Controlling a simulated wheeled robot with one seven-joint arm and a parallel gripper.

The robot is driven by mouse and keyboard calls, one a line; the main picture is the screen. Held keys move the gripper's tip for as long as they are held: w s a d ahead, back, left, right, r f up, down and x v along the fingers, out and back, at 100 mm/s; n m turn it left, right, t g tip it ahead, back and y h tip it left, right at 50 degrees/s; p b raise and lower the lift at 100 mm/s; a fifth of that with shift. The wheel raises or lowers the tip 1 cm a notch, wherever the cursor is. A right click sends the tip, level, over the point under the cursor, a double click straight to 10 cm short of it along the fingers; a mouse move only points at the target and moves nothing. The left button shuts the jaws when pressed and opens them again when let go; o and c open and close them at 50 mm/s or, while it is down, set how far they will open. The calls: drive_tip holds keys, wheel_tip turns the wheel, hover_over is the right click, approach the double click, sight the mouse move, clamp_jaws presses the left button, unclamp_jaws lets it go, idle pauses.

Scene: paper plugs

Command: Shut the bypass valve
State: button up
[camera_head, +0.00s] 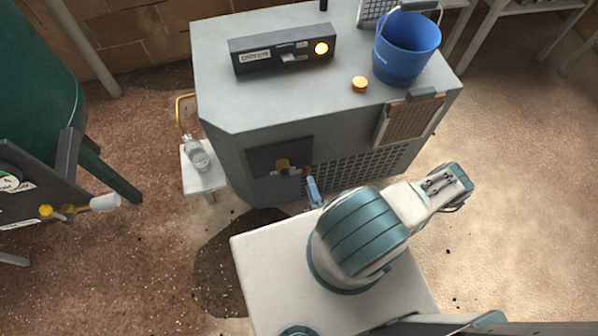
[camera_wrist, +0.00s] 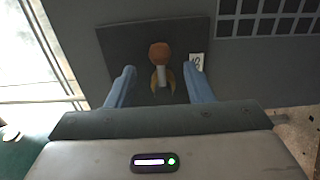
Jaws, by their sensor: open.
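The bypass valve (camera_head: 283,165) is a brass fitting on a dark plate low on the front of the grey dryer cabinet. In the wrist view the valve (camera_wrist: 162,82) shows a brass body, a pale stem and a round copper-brown end pointing up in the picture. A white label (camera_wrist: 196,62) beside it is partly hidden by a finger. My gripper (camera_wrist: 162,84) is open, with one blue finger on each side of the valve and visible gaps to both. In the head view my gripper (camera_head: 313,190) is at the plate's lower right, partly hidden by my arm.
A grille (camera_head: 350,168) is right of the plate.

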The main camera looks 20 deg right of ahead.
sight(297, 172)
drive_tip(key=shift+w, duration=0.6)
drive_tip(key=shift+w+d, duration=0.15)
drive_tip(key=shift+w, duration=0.85)
drive_tip(key=shift+w+d, duration=0.1)
drive_tip(key=shift+w, duration=0.9)
drive_tip(key=c, duration=0.7)
